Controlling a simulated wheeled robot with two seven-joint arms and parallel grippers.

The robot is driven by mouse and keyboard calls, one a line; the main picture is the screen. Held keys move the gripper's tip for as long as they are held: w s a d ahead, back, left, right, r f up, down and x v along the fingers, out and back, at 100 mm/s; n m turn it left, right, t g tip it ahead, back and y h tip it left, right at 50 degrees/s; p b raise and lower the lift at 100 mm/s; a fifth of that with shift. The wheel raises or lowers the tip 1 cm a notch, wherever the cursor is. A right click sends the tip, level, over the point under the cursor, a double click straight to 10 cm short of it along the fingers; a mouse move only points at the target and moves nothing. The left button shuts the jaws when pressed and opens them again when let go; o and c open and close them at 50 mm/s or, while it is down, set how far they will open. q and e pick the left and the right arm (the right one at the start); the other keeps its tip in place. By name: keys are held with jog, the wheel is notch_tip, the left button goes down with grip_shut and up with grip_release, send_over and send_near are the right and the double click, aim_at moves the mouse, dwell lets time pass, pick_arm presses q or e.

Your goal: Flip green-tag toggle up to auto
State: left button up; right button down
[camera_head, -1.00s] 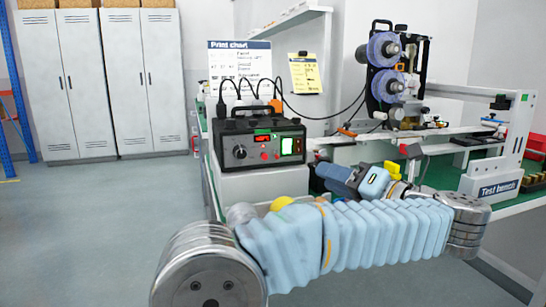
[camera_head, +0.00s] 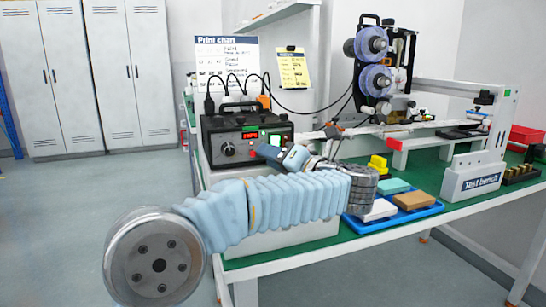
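A black control box (camera_head: 214,135) stands on a white block on the bench. I cannot make out a green tag or a toggle's position. My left arm comes in from the left, bends at the right and doubles back toward the box. My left gripper (camera_head: 266,151) is at the front panel's lower right, hiding part of it. Its fingers are too small and covered to tell open from shut, or whether they touch. My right gripper is out of view.
Cables arch over the box top. A blue tray (camera_head: 437,208) with coloured blocks lies right of my arm on the green bench top. A reel machine (camera_head: 372,60) and a white "Test bench" stand (camera_head: 476,177) are farther right. Floor at left is clear.

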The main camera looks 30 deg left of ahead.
aim_at(272, 141)
pick_arm(q)
jog(key=shift+c, duration=0.3)
grip_shut()
jog(key=shift+r, duration=0.15)
jog(key=shift+w+a+r+m+g+h+p, duration=0.1)
jog(key=shift+r+m+g+h+p, duration=0.5)
jog(key=shift+h+p, duration=0.8)
jog(key=shift+w+a+r+m+g+h+p, duration=0.1)
jog(key=shift+r+m+g+h+p, duration=0.3)
jog(key=shift+g+h+p, duration=0.7)
jog(key=shift+w+a+r+m+g+h+p, duration=0.1)
jog(key=shift+r+m+g+h+p, duration=0.4)
jog(key=shift+h+p, duration=1.2)
jog(key=shift+r, duration=0.1)
